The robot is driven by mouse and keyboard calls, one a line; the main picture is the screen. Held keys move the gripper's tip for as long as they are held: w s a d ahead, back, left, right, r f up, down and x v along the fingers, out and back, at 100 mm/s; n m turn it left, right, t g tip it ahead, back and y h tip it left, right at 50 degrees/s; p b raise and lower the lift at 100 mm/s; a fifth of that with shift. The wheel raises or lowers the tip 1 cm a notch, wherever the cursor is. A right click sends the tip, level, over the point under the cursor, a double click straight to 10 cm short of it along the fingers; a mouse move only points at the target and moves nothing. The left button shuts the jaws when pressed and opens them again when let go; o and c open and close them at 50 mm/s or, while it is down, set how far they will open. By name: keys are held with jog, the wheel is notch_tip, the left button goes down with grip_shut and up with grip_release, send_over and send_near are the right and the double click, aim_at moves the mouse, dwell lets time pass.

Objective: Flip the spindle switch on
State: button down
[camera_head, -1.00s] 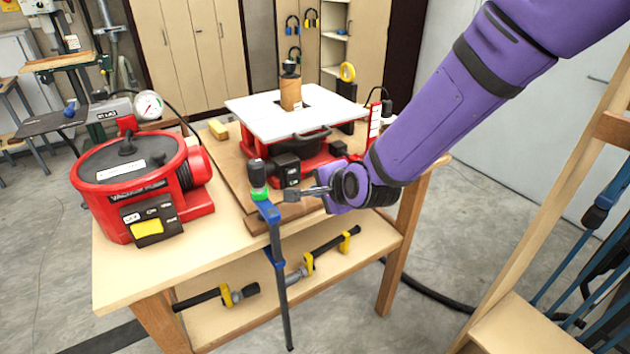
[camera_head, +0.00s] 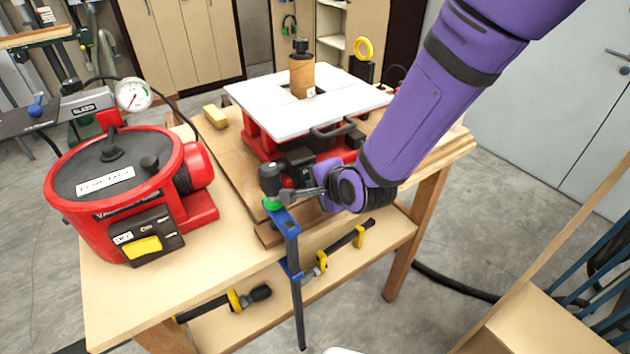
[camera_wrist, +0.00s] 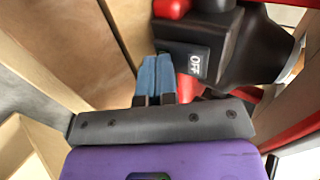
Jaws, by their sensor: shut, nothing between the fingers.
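The spindle sander has a white table (camera_head: 300,105), a red base (camera_head: 262,138) and a brown upright spindle drum (camera_head: 302,76). Its black switch box (camera_head: 297,162) is at the front, partly hidden by my arm. My gripper (camera_head: 285,197) is in front of the sander, just below the switch box and near the clamp handle.
A red vacuum pump (camera_head: 85,212) with a yellow switch paddle (camera_head: 142,247) is at left. More clamps lie on the lower shelf (camera_head: 330,275).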

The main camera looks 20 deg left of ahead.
jog(key=shift+w+a+f, duration=0.1)
jog(key=shift+a, duration=0.05)
dwell(0.3)
jog(key=shift+r, duration=0.9)
